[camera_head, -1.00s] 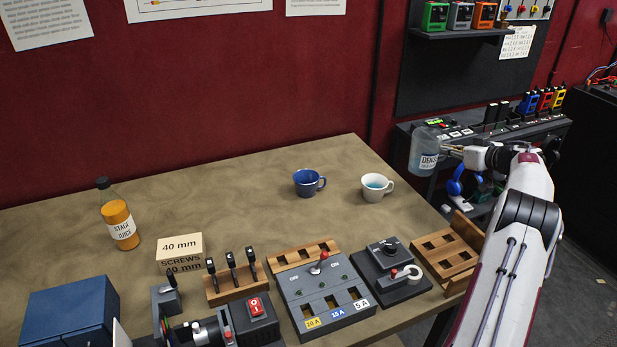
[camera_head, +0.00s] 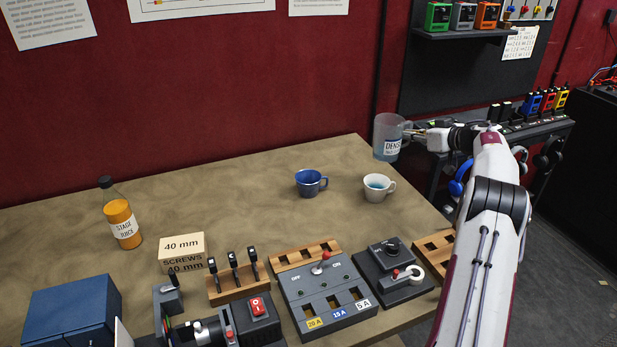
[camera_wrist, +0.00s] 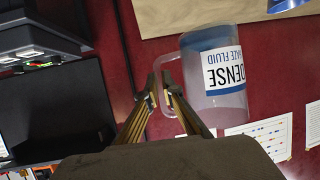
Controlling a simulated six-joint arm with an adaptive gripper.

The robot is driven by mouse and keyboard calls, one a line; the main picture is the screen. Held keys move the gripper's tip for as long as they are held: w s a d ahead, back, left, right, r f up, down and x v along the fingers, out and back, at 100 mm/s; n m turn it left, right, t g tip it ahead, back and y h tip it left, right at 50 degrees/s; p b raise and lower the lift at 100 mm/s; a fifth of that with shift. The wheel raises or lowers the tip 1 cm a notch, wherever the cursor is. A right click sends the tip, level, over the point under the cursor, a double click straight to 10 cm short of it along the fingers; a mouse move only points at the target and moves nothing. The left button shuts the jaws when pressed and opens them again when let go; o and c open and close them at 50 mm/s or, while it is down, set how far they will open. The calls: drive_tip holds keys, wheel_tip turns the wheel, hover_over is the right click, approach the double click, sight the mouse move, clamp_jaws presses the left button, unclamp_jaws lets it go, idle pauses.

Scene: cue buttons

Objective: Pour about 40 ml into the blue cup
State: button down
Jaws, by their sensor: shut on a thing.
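The blue cup (camera_head: 308,182) stands upright on the table, its handle to the right; its contents cannot be made out. A clear jug (camera_head: 387,138) labelled "DENSE" with bluish fluid hangs in the air above the table's back right edge. My gripper (camera_head: 416,134) is shut on the jug's handle, to the right of the jug. In the wrist view the jug (camera_wrist: 214,80) shows upside down in the picture, with my gripper's fingers (camera_wrist: 160,92) at its handle. The jug is to the right of and higher than the blue cup.
A white cup (camera_head: 376,190) with blue liquid stands right of the blue cup. A stage juice bottle (camera_head: 121,222) is at the left. A screws box (camera_head: 181,252) and a switch panel (camera_head: 325,290) line the front. Table around the blue cup is clear.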

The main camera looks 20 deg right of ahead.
drive_tip(key=w+a+n+y, duration=0.2)
drive_tip(key=w+a, duration=0.5)
drive_tip(key=a, duration=0.5)
wheel_tip(320, 180, down, 5)
drive_tip(key=shift+w+a, duration=0.1)
drive_tip(key=shift+w, duration=0.05)
drive_tip(key=shift+a+r, duration=0.1)
